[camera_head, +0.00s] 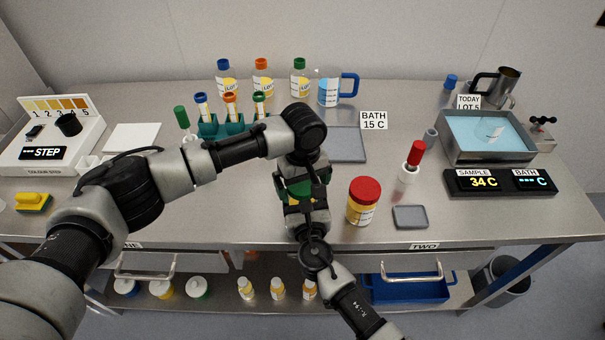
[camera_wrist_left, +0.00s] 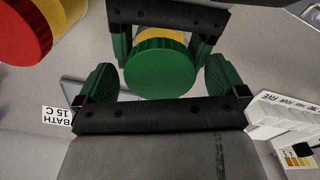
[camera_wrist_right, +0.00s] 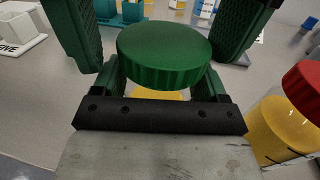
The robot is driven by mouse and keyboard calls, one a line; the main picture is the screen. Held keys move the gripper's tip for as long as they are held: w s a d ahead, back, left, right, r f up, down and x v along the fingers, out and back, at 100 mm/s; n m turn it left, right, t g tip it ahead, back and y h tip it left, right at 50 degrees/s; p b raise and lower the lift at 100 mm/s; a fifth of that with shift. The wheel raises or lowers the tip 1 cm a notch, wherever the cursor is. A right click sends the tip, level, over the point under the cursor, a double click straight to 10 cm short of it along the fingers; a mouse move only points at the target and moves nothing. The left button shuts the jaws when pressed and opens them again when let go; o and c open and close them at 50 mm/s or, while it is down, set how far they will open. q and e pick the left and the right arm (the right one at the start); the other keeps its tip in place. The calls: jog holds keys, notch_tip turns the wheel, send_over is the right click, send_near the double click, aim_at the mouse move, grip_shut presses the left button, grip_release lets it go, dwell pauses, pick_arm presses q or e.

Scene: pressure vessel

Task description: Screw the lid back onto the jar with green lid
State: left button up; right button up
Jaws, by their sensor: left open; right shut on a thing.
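The jar has a yellow body (camera_wrist_left: 165,35) and a ribbed green lid (camera_wrist_left: 162,68), which sits at its top. The lid also shows in the right wrist view (camera_wrist_right: 165,50). My right gripper (camera_wrist_right: 160,85) is shut on the jar body below the lid. My left gripper (camera_wrist_left: 158,80) comes from above, open, with one green pad on each side of the lid and visible gaps. In the head view my grippers largely hide the jar. Whether the lid's thread is engaged cannot be told.
A red-lidded yellow jar (camera_head: 363,203) stands close right of the grippers. A teal tube rack (camera_head: 208,127) stands behind on the left.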

pick_arm(q)
jog(key=shift+c, duration=0.3)
jog(key=c, duration=0.9)
jog(key=m, duration=0.7)
jog(key=shift+a, duration=0.1)
jog(key=o, duration=1)
jog(key=shift+c, duration=0.2)
jog(key=shift+r, duration=0.1)
jog(key=shift+r, duration=2.2)
